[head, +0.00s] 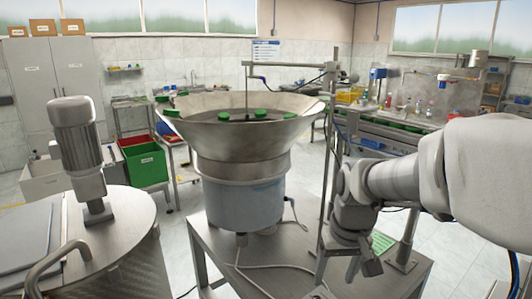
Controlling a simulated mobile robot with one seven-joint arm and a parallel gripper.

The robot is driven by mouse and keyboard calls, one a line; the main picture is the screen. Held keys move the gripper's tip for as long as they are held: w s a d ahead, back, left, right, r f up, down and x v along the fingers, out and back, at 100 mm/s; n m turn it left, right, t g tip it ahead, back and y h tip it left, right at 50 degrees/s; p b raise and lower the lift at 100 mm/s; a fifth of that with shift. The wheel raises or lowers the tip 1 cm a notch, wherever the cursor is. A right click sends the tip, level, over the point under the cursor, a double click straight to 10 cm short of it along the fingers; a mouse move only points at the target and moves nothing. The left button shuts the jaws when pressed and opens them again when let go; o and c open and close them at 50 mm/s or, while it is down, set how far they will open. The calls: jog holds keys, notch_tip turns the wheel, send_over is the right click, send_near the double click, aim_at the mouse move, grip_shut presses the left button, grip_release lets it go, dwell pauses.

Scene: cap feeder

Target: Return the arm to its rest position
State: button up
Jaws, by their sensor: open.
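My arm (452,172) reaches in from the right edge, grey-white, across the right side of the view. Its wrist bends down beside the feeder's stand post. My gripper (361,262) hangs at the wrist's lower end, pointing down, over the right part of the metal table. It is open, and I see nothing held in it. The cap feeder bowl (245,140) stands to its left, apart from it. Several green caps lie in and along the bowl's top, one of them a green cap (260,113) near the middle. The fingertips are small and partly hard to make out.
The metal table (270,262) carries the feeder and a thin upright post (329,170) close to my wrist. A steel tank with a motor (78,140) stands at left. Green and red bins (146,165) are behind it. A conveyor (390,138) runs behind my arm.

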jog(key=s+r+t, duration=0.1)
jog(key=s+r, duration=0.2)
jog(key=s, duration=0.4)
jog(key=s+r+t, duration=0.2)
jog(key=s+r, duration=0.1)
jog(key=s, duration=0.4)
jog(key=shift+s+r+m+t, duration=0.2)
jog(key=shift+s+m+t, duration=0.05)
jog(key=shift+m+t, duration=0.05)
